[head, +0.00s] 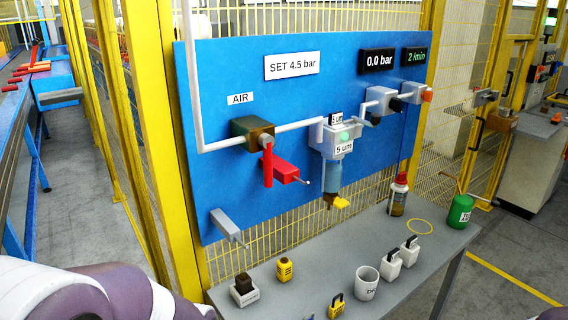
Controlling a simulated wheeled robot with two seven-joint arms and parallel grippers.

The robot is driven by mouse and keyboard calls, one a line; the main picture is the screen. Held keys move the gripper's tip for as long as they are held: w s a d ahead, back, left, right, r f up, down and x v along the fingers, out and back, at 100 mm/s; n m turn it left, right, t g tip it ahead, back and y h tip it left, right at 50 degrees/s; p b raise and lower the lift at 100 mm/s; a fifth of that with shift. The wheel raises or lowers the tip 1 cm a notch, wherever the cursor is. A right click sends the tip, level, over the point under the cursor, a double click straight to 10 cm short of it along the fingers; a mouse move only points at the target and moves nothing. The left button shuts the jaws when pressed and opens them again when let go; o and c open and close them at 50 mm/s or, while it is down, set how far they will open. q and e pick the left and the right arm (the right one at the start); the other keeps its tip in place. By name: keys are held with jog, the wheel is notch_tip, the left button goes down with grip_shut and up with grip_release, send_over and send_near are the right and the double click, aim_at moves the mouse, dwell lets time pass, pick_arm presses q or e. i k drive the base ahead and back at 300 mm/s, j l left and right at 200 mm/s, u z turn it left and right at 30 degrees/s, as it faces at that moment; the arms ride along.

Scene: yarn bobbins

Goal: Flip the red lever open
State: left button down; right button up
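The red lever (267,168) hangs straight down from a brown and grey valve (252,133) on the blue panel (225,75). The valve sits on the white pipe below the "AIR" label (240,98). A second red part (284,171), block-shaped with a thin grey tip, sticks out to the right just beside the lever. I cannot tell whether the two touch. My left arm shows at the bottom left, well below and left of the valve, but its gripper is out of frame. My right gripper is not in view.
A grey table (316,272) stands below the panel with padlocks (391,264), a white cup (366,283), a bottle (398,195) and a green can (460,210). A grey bracket (228,227) juts out at the panel's lower left. A filter unit (335,150) hangs right of the lever. Yellow posts (150,150) stand left.

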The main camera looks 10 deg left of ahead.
aim_at(266, 141)
jog(key=i+l+u, duration=0.1)
jog(key=l, duration=0.45)
jog(key=i+l+u, duration=0.15)
jog(key=l, duration=0.4)
jog(key=l+u, duration=0.1)
jog(key=l, duration=0.45)
jog(key=i+l+u, duration=0.3)
jog(key=i, duration=0.25)
jog(key=i+l+u, duration=0.25)
jog(key=i+l, duration=0.3)
